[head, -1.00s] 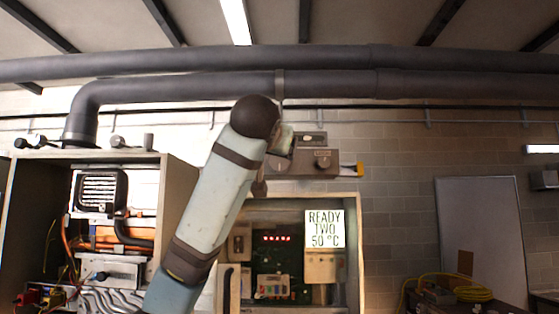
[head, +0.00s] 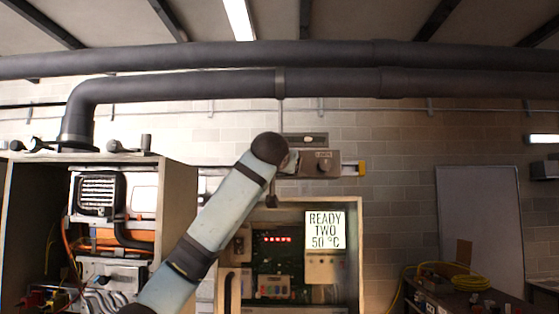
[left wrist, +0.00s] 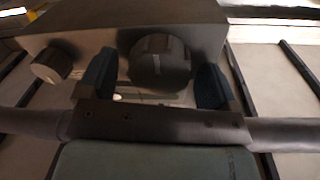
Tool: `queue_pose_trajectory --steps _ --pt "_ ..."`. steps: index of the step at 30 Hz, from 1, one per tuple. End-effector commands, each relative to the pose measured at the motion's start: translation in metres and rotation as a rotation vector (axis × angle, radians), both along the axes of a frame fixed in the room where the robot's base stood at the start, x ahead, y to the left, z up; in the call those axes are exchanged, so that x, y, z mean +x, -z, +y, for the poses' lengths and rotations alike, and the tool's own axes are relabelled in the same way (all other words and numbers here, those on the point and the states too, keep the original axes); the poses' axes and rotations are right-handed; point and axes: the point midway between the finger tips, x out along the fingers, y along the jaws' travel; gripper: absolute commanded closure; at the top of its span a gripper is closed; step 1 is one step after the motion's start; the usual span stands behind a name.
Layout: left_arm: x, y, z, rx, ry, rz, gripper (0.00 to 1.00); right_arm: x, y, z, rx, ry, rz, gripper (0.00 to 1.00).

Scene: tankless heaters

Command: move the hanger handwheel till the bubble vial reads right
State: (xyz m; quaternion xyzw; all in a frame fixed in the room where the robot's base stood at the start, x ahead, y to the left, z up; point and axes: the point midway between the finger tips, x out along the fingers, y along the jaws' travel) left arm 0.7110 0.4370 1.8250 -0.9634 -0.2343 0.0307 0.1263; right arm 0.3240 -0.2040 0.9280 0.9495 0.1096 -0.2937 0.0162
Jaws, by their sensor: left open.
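A grey-brown box (head: 307,170) hangs under the pipe, with a round knob (head: 324,165) on its front. Above it a plate carries a small pale vial (head: 308,139); its bubble is too small to read. My left arm covers the box's left end and hides most of the gripper in the head view. In the left wrist view my left gripper (left wrist: 156,78) is open, its two dark fingers on either side of a large round dark handwheel (left wrist: 160,62) with a pale mark. Contact cannot be told. A smaller knob (left wrist: 51,63) sits left of the fingers.
A thick grey pipe (head: 190,87) runs above the box. An open heater cabinet (head: 180,200) stands at left. A yellow-ended piece (head: 353,169) sticks out at the box's right.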

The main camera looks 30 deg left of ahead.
Motion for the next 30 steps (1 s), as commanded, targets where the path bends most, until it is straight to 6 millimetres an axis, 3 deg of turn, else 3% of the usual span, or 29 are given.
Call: queue_pose_trajectory --steps 5,12,23,30 --pt "0.0 0.0 0.0 0.0 0.0 0.0 0.15 0.002 0.002 0.0 -0.002 0.0 0.0 0.42" --pt "0.0 0.0 0.0 0.0 0.0 0.0 0.65 0.003 0.0 -0.001 -0.005 -0.005 -0.005 0.42" --pt "0.0 0.002 0.0 -0.044 0.001 -0.027 0.64 0.004 0.0 0.002 -0.01 -0.02 -0.019 0.42" --pt "0.0 0.005 -0.001 -0.174 0.002 -0.105 0.64 0.0 0.015 -0.002 -0.028 -0.043 -0.021 0.42"
